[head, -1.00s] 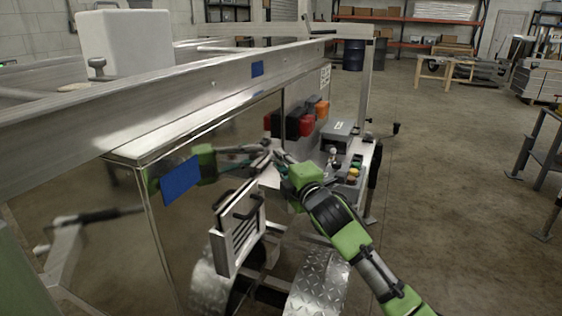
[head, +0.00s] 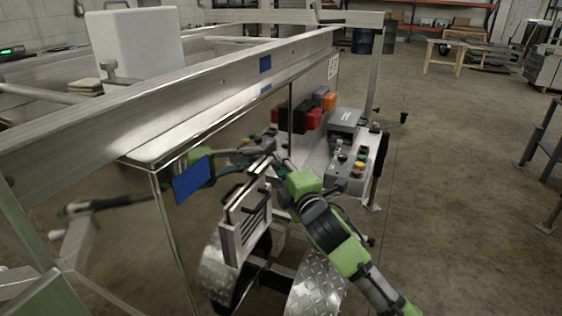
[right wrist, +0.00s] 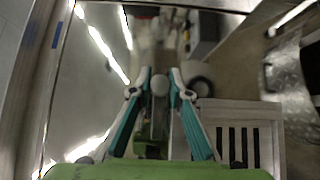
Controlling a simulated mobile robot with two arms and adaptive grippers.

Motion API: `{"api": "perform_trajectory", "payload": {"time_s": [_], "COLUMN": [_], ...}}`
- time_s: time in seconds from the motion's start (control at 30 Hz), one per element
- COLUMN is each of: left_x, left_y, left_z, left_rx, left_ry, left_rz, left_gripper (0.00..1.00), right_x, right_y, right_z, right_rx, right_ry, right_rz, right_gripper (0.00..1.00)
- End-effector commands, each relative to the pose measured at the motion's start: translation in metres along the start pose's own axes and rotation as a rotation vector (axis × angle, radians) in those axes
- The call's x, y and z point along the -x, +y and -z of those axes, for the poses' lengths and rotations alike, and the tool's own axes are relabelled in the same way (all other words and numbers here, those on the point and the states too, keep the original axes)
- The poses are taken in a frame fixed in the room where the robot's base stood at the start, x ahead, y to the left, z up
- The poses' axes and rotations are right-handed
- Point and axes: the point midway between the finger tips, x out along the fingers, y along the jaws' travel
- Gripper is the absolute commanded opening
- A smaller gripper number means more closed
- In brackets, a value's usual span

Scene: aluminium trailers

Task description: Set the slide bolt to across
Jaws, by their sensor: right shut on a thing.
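My right gripper (head: 276,160) reaches in over the lower right to the polished side panel of the trailer (head: 205,215). In the right wrist view its teal fingers (right wrist: 160,88) are shut on a small pale round knob (right wrist: 160,84), which looks like the handle of the slide bolt. A narrow grey bar runs below the knob between the fingers. The rest of the bolt is hidden or too small in the head view, so I cannot tell its position. My left gripper is not in view.
A slatted metal box with dark handles (head: 246,212) stands just left of my right gripper, above tread-plate fenders (head: 318,285). Red and black lamps (head: 303,115) and a grey control box with buttons (head: 347,172) lie beyond. Open floor (head: 455,190) is on the right.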

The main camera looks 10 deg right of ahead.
Motion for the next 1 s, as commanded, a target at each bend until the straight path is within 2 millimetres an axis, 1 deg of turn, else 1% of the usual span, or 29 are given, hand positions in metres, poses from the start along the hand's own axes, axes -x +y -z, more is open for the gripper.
{"api": "perform_trajectory", "payload": {"time_s": [0.03, 0.2, 0.23, 0.3, 0.6, 0.73, 0.87, 1.0], "left_x": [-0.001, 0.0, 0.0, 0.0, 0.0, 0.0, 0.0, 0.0], "left_y": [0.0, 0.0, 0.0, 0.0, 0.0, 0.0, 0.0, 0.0], "left_z": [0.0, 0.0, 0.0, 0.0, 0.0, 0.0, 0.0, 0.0], "left_rx": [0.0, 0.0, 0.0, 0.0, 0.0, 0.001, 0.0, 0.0], "left_ry": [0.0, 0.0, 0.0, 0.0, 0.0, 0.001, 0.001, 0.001], "left_rz": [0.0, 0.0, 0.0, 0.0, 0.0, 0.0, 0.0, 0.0], "left_gripper": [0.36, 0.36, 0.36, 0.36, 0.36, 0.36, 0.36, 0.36], "right_x": [0.001, 0.001, 0.001, 0.001, 0.001, 0.006, 0.021, 0.048], "right_y": [-0.004, -0.005, -0.005, -0.006, -0.003, -0.004, -0.004, -0.004], "right_z": [0.003, 0.004, 0.004, 0.004, 0.002, 0.002, 0.002, 0.002], "right_rx": [-0.002, -0.003, -0.003, -0.003, -0.001, -0.001, 0.0, 0.001], "right_ry": [0.004, 0.006, 0.006, 0.006, 0.004, 0.003, 0.004, 0.004], "right_rz": [0.007, 0.009, 0.009, 0.009, 0.005, 0.005, 0.005, 0.005], "right_gripper": [0.0, 0.0, 0.2, 0.35, 0.35, 0.35, 0.35, 0.35]}}
